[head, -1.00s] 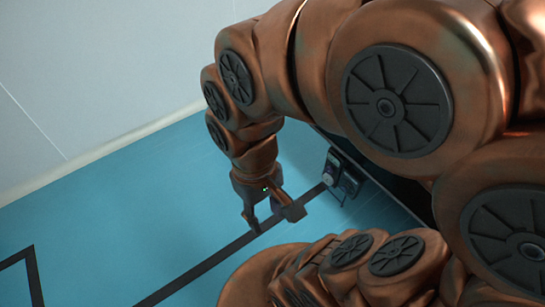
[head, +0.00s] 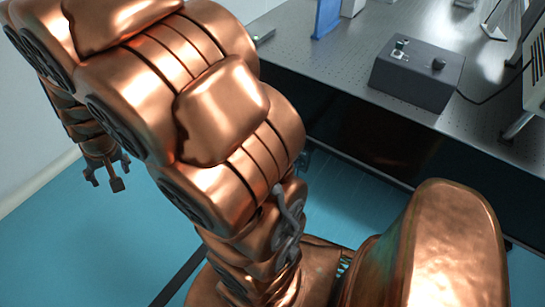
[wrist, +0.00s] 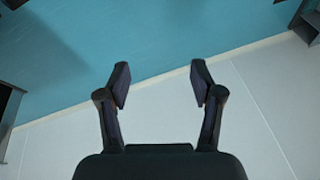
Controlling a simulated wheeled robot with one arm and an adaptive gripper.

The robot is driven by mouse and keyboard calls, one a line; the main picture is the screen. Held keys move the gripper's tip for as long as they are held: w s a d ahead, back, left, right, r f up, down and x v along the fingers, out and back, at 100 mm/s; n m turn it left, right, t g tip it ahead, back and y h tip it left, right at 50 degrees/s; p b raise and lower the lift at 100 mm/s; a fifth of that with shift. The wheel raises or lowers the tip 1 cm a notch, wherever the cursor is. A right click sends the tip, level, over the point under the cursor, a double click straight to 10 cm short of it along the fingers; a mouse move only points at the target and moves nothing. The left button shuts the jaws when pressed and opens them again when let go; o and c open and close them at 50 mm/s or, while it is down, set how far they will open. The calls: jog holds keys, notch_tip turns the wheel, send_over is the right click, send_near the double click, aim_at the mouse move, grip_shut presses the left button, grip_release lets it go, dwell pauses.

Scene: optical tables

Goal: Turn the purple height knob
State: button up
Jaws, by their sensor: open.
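I see no purple knob in either current view. My gripper (head: 118,180) hangs at the left of the head view, over the blue floor and well away from the table. In the wrist view my gripper (wrist: 158,85) is open, its two fingers apart with nothing between them.
A blue upright panel (head: 327,18) stands at the table's back edge, and grey equipment (head: 537,75) stands at its right. A cable runs from the box to the right. Blue floor (head: 350,205) is clear in front of the table; a pale wall (head: 25,130) is at the left.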

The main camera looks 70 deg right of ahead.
jog(key=w+d+f+m+t+h+b, duration=0.2)
jog(key=w+d+f+m+b, duration=0.15)
jog(key=w+d+f, duration=0.5)
jog(key=w+d+f+m+h+b, duration=0.1)
jog(key=d+f+m+h+b, duration=0.3)
jog(key=d+f, duration=0.7)
jog(key=w+d+f+m+h+b, duration=0.1)
jog(key=d+f+h+b, duration=0.2)
jog(key=d+f+b, duration=0.8)
jog(key=s+d+f+m+g+h+b, duration=0.2)
jog(key=s+d+f+h, duration=0.1)
jog(key=s+d+f, duration=0.4)
jog(key=s+d+f+m+g+h+b, duration=0.15)
jog(key=s+d+f, duration=0.25)
jog(key=d, duration=0.6)
jog(key=s+d+f+m+g+h+b, duration=0.1)
jog(key=s+d+f+g+h+b, duration=0.15)
jog(key=s+f, duration=0.35)
jog(key=s+d+f+m+g+h+b, duration=0.2)
jog(key=s+f+g+b, duration=0.15)
jog(key=s, duration=0.55)
jog(key=s+d+b, duration=0.1)
jog(key=d+b, duration=0.1)
jog(key=d, duration=0.5)
jog(key=shift+s+d+f, duration=0.25)
jog(key=shift+s+d, duration=0.1)
jog(key=shift+s, duration=0.05)
